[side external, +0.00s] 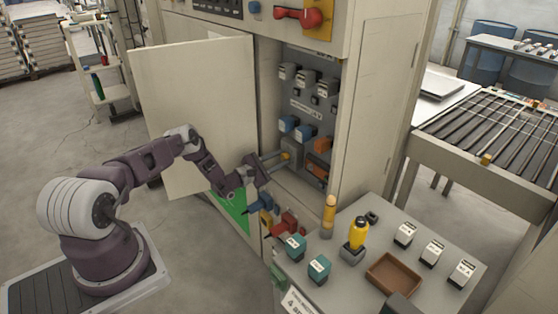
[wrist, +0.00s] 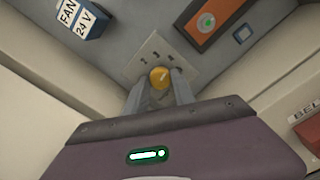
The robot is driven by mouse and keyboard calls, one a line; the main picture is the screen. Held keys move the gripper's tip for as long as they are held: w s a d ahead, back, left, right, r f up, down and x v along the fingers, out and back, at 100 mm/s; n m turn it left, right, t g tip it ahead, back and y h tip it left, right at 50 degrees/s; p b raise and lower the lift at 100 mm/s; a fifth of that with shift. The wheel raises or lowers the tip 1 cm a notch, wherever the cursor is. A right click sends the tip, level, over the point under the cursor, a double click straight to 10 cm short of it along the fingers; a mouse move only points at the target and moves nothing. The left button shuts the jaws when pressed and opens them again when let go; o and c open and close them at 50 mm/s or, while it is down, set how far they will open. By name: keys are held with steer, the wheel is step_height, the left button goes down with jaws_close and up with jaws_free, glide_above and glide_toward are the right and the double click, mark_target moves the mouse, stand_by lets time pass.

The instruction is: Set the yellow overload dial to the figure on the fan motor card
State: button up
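The yellow overload dial (wrist: 160,77) sits on a pale plate (wrist: 144,66) with small dark marks, too small to read. In the side view the dial (side external: 285,156) is low inside the open cabinet. My gripper (wrist: 161,84) has its two fingers on either side of the dial at its tips. The fingers are close to the dial, but I cannot tell whether they press on it. It also shows in the side view (side external: 279,159), reaching in from the left. A blue block labelled "FAN 24 V" (wrist: 83,18) is at the upper left; I cannot identify a fan motor card.
The open cabinet door (side external: 195,110) stands behind my arm. An orange unit (wrist: 212,20) is beside the dial plate. Blue and red handled parts (side external: 285,222) stick out below. A bench (side external: 340,280) at front right holds a brown tray (side external: 394,274) and several small blocks.

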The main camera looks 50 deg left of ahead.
steer(key=o, duration=0.3)
steer(key=s, duration=0.7)
